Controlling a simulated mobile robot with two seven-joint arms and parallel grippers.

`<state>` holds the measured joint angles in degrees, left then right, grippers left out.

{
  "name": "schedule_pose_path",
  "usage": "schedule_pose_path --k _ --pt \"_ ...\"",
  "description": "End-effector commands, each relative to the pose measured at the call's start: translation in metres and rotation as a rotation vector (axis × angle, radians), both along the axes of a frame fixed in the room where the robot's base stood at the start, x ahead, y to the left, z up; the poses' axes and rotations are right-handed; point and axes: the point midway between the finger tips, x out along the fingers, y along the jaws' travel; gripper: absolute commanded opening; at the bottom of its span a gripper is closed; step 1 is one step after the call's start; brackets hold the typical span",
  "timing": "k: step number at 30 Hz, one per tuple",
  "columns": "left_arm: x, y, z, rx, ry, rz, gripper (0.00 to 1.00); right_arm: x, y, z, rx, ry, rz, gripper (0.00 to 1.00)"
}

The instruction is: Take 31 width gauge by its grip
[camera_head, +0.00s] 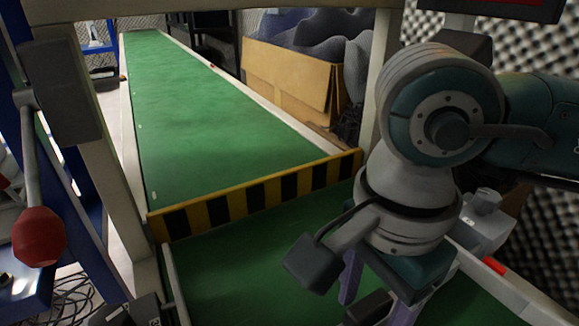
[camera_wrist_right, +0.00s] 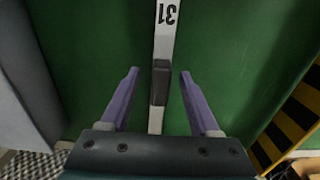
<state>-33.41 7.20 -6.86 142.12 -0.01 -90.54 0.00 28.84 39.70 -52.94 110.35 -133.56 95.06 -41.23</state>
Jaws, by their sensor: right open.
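The width gauge is a pale flat bar marked 31 (camera_wrist_right: 165,38) in the right wrist view, running lengthwise over green belt. Its dark grip (camera_wrist_right: 160,84) is a short block on the bar. My right gripper (camera_wrist_right: 159,73) is open, with one purple finger on each side of the grip and a visible gap on both sides. Whether the fingers are low enough to be level with the grip is unclear. In the head view my right gripper (camera_head: 376,298) is at the lower centre, a dark block between its fingers; my arm hides most of the gauge. My left gripper does not show.
A green conveyor belt (camera_head: 205,110) runs away to the back. A yellow-and-black striped bar (camera_head: 262,196) crosses it just beyond my right gripper. A cardboard box (camera_head: 290,85) stands at the right of the belt. A red ball knob (camera_head: 39,237) on a lever is at the left.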

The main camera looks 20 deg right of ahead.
Motion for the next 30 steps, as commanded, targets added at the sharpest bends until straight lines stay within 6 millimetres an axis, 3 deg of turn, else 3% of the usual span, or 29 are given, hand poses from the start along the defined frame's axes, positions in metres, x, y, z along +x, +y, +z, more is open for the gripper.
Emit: schedule_pose_path --k 1,8,24,30 --pt "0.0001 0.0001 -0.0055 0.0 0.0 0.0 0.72 -0.0003 0.0001 -0.0078 0.001 0.001 0.0 0.62" --pt "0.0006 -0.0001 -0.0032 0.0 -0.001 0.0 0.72 0.0 0.0 -0.0063 0.0 0.0 0.001 0.61" --pt "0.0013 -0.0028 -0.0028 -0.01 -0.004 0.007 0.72 0.0 -0.0001 -0.0061 0.0 0.0 0.001 0.01" --pt "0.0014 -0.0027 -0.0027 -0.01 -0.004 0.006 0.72 0.0 -0.0002 -0.0061 0.0 0.0 0.001 0.0"
